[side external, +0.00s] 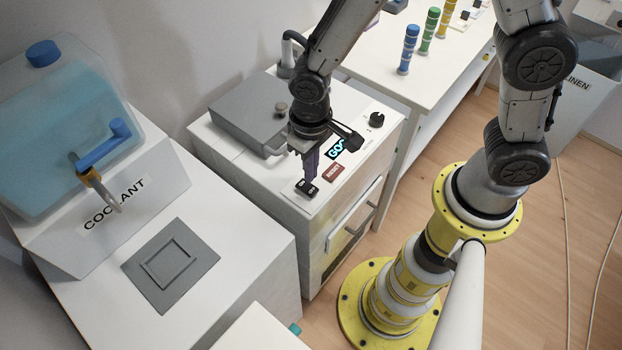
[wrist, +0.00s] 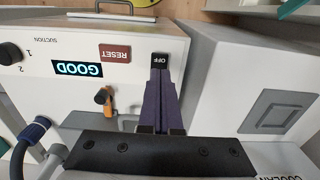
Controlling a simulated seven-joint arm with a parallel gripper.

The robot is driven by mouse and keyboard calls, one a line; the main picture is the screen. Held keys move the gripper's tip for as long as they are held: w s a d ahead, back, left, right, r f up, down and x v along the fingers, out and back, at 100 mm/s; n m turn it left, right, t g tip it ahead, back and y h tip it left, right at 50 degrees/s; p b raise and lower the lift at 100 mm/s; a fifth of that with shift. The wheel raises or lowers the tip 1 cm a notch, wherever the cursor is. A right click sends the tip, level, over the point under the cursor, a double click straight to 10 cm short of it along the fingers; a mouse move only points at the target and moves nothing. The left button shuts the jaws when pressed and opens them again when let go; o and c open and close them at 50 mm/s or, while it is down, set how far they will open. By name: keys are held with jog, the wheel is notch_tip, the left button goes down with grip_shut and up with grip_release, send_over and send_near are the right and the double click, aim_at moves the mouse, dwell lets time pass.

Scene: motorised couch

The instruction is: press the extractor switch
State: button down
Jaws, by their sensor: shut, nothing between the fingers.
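The extractor switch is a small black rocker (side external: 307,188) on the white cabinet top, near its front-left corner. In the wrist view its OFF half (wrist: 160,59) shows just beyond my fingertips; the other half is hidden behind the fingers there. My gripper (side external: 310,178) is shut and empty, with its dark purple fingers pointing down right over the switch. It also shows in the wrist view (wrist: 160,74), fingertips at the switch's edge. I cannot tell whether the tips touch it.
Beside the switch are a red RESET button (side external: 333,172), a GOOD display (wrist: 78,69) and a black suction knob (side external: 376,120). A grey lidded box (side external: 245,105) sits behind. The coolant tank (side external: 70,130) stands left, on a separate white unit with a grey plate (side external: 185,285).

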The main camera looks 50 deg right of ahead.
aim_at(311, 190)
jog(key=shift+f, duration=2.15)
jog(key=shift+s+f, duration=0.1)
jog(key=shift+f, duration=0.05)
jog(key=shift+w+r, duration=0.2)
jog(key=shift+w, duration=0.65)
jog(key=shift+r, duration=0.15)
notch_tip(311, 190, up, 14)
